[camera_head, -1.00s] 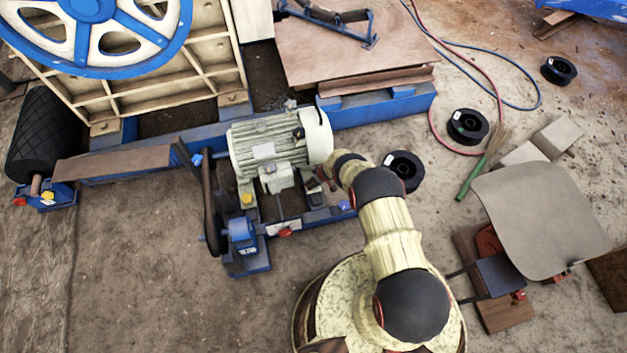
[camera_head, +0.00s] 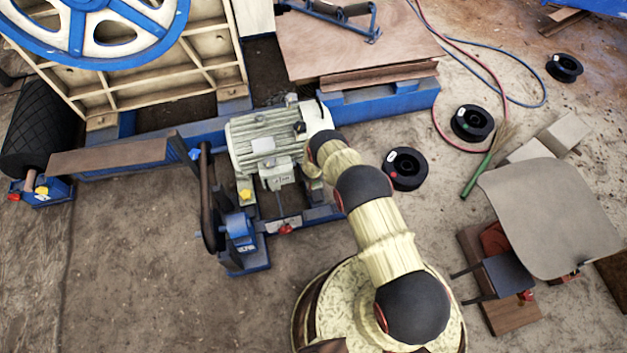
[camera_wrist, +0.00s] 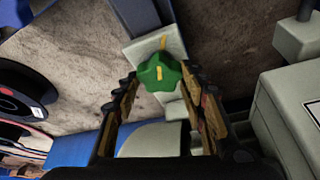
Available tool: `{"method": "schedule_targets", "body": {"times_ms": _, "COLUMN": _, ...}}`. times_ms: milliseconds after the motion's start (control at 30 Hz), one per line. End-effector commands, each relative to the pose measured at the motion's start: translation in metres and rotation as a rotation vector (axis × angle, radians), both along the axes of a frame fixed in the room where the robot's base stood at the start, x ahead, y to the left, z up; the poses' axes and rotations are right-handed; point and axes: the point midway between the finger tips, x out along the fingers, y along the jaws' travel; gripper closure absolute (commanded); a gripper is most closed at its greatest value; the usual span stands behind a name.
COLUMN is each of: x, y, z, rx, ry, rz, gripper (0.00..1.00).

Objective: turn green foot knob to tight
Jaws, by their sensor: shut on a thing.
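The green foot knob (camera_wrist: 160,72), star-shaped with a yellow stripe on its face, sits on a pale grey motor foot (camera_wrist: 148,50) in the wrist view. A yellow mark on the foot stands just above the knob, roughly in line with its stripe. My gripper (camera_wrist: 158,74) has one fingertip on each side of the knob and is shut on it. In the head view the grey-green electric motor (camera_head: 265,140) stands on its blue frame. My arm's end reaches the motor's right side; the gripper and green knob are hidden there.
A yellow knob (camera_head: 245,194) and a red knob (camera_head: 286,229) show by the motor. Black spools (camera_head: 405,168) lie to the right. In the wrist view a large grey housing (camera_wrist: 290,115) is close at my gripper's right. Open floor lies at the front left.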

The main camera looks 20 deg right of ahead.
Motion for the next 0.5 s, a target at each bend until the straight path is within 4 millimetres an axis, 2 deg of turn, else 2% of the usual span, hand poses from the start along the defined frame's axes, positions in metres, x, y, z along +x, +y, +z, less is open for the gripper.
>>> {"method": "schedule_targets", "body": {"times_ms": 500, "x": -0.0003, "y": 0.0003, "z": -0.0007, "rx": 0.0, "ry": 0.001, "rz": -0.166, "gripper": 0.84}}
